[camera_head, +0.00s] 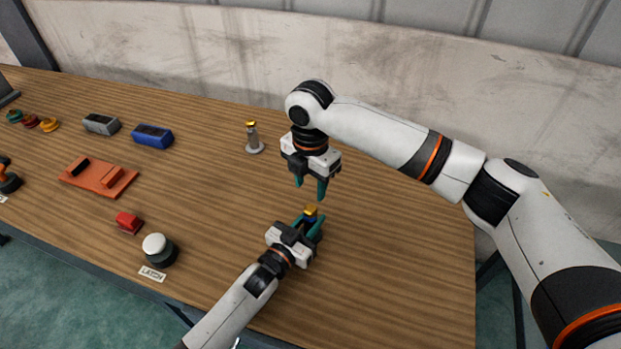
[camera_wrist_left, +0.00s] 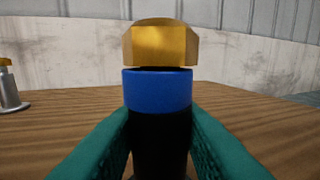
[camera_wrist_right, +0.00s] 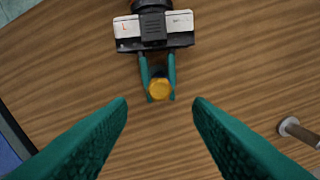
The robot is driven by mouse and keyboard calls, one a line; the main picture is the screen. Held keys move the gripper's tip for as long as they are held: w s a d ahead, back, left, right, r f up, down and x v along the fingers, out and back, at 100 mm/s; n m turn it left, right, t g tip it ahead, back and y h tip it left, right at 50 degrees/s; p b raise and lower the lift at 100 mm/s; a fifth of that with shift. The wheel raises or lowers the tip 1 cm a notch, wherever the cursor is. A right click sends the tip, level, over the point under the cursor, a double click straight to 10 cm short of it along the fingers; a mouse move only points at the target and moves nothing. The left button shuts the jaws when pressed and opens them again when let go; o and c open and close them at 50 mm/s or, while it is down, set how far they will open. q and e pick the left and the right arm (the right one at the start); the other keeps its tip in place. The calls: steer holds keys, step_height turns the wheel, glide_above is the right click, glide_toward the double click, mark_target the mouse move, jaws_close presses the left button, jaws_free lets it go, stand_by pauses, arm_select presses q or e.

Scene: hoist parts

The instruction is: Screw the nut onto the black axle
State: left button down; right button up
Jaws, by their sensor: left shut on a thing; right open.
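The black axle (camera_wrist_left: 160,145) with a blue band (camera_wrist_left: 157,90) stands upright between the fingers of my left gripper (camera_head: 311,222), which is shut on it. The gold nut (camera_wrist_left: 160,42) sits level at the axle's top, with a thin dark line between it and the blue band. How far it is threaded is hidden. The nut also shows in the head view (camera_head: 310,210) and in the right wrist view (camera_wrist_right: 159,89). My right gripper (camera_head: 310,192) is open and empty, pointing down above the nut and apart from it.
A grey post with a yellow top (camera_head: 254,140) stands behind and left. Further left are a blue block (camera_head: 153,136), a grey block (camera_head: 100,124), an orange plate (camera_head: 97,178), a red block (camera_head: 128,222) and a white-topped button (camera_head: 157,248). The table's right part is clear.

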mark_target(310, 208)
step_height(310, 208, down, 7)
steer(key=shift+f, duration=0.1)
stand_by(0.3)
steer(key=c, duration=1)
steer(key=m, duration=1.4)
steer(key=shift+m, duration=0.4)
steer(key=o, duration=1.2)
steer(key=shift+c, duration=0.2)
